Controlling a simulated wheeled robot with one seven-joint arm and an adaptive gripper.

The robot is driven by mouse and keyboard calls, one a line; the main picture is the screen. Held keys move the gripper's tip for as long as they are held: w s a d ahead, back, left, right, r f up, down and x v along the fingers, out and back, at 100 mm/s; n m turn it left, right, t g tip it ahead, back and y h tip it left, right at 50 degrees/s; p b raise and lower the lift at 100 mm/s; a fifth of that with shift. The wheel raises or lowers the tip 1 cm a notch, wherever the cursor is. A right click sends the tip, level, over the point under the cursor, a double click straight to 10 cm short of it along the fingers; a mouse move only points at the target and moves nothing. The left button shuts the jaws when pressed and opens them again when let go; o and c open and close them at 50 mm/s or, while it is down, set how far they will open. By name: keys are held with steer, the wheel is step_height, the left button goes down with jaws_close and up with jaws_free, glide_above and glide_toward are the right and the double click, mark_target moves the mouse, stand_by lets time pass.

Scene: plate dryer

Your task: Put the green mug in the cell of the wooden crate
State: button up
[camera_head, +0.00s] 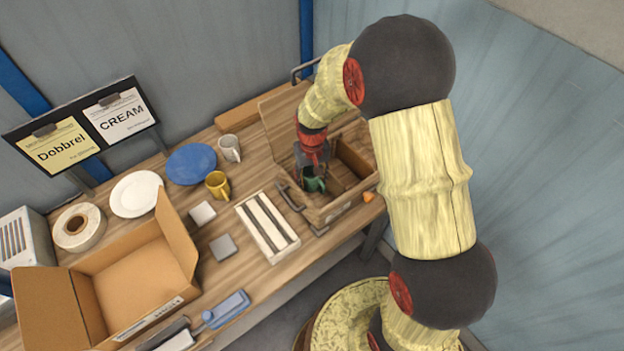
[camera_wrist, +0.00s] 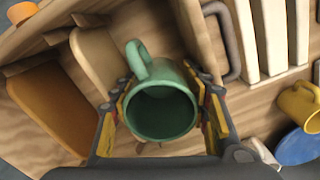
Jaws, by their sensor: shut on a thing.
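The green mug (camera_wrist: 162,103) is between the two fingers of my gripper (camera_wrist: 165,110) in the wrist view, which is shut on it. Its open mouth faces the camera and its handle points to the top of that view. In the head view the green mug (camera_head: 313,184) is at the wooden crate (camera_head: 330,213), under my gripper (camera_head: 312,172). The crate has dividers, and its lid stands open at the back. The mug appears within or just over a cell on the crate's left side; I cannot tell whether it touches the cell floor.
A white slotted rack (camera_head: 267,227) stands left of the crate. A yellow mug (camera_head: 217,186), a grey mug (camera_head: 230,148), a blue plate (camera_head: 191,164) and a white plate (camera_head: 136,194) are farther left. An open cardboard box (camera_head: 130,280) takes the table's left front.

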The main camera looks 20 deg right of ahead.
steer(key=shift+f, duration=0.45)
steer(key=o, duration=1.1)
steer(key=s+r+t+p, duration=0.1)
steer(key=s+r, duration=0.3)
steer(key=r, duration=0.9)
steer(key=s+r+t+p, duration=0.1)
steer(key=s+r, duration=0.3)
steer(key=r, duration=1)
steer(key=s+r+t, duration=0.1)
steer(key=s+r, duration=0.2)
steer(key=s, duration=0.4)
steer(key=s+r+t, duration=0.2)
steer(key=s+r, duration=0.1)
steer(key=s, duration=0.4)
steer(key=shift+n+t, duration=0.3)
steer(key=shift+n, duration=0.1)
